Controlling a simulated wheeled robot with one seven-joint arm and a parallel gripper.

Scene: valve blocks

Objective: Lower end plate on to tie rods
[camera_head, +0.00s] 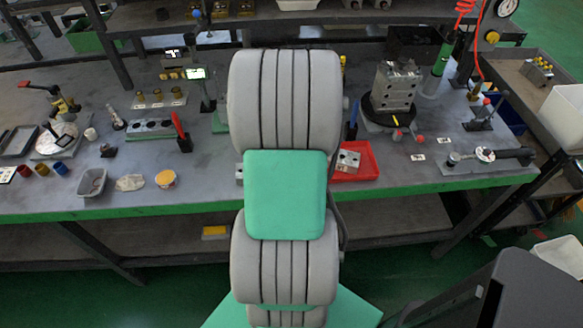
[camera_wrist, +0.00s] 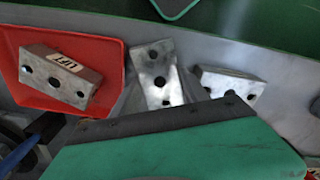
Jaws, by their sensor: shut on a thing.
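A silvery metal block with several dark holes (camera_wrist: 153,62), which looks like the end plate, shows in the middle of the wrist view. My gripper (camera_wrist: 157,92) is shut on it; its fingertips are hard to make out behind the dark-edged green housing. In the head view my own arm hides both gripper and plate. A stacked metal valve block (camera_head: 396,86) stands on a round black base at the right of the bench, apart from my arm. Tie rods cannot be made out clearly there.
A red tray (camera_head: 366,173) holds a labelled metal block (camera_wrist: 60,76). Another metal block (camera_wrist: 232,84) lies on the bench on the other side of the held plate. A green cylinder (camera_head: 441,58) with a red coiled hose stands behind the valve block. Small fixtures crowd the left.

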